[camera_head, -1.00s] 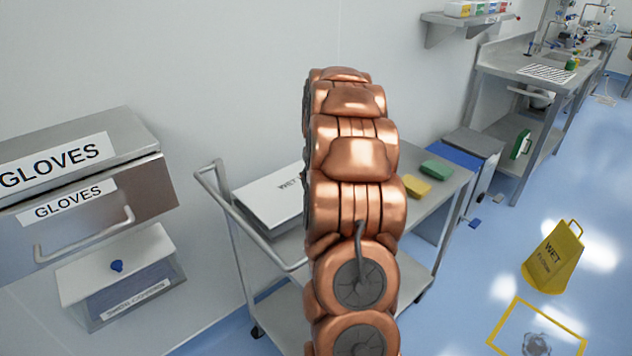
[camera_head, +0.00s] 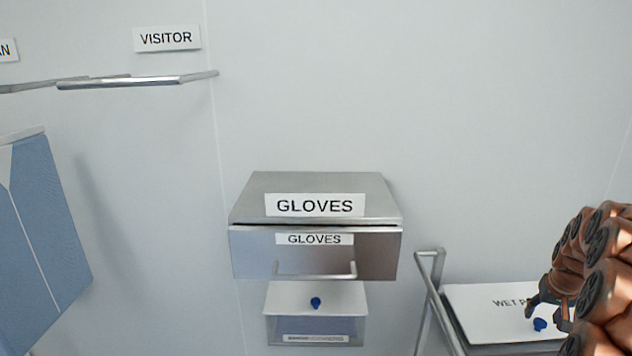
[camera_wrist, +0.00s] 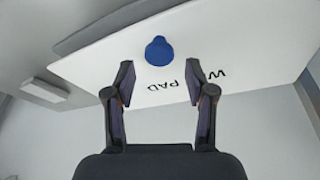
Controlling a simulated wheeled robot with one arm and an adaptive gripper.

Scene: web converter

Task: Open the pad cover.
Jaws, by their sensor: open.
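The pad cover (camera_head: 480,320) is a white lid marked "WET P...", its lettering partly hidden by my arm, on the cart at the lower right of the head view. In the wrist view the pad cover (camera_wrist: 240,50) shows the letters "W" and "PAD". A blue knob (camera_head: 540,324) sits on it and shows in the wrist view (camera_wrist: 159,51) just beyond and between my fingertips. My gripper (camera_head: 548,296) is open and empty, close to the knob in the head view. In the wrist view my gripper (camera_wrist: 158,85) has its two fingers apart. The cover lies shut.
A steel glove dispenser (camera_head: 245,212) hangs on the wall left of the cart, above a clear box (camera_head: 285,328) with a blue knob. The cart's metal handle (camera_head: 428,290) rises at the cover's left. A blue garment (camera_head: 45,225) hangs at far left.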

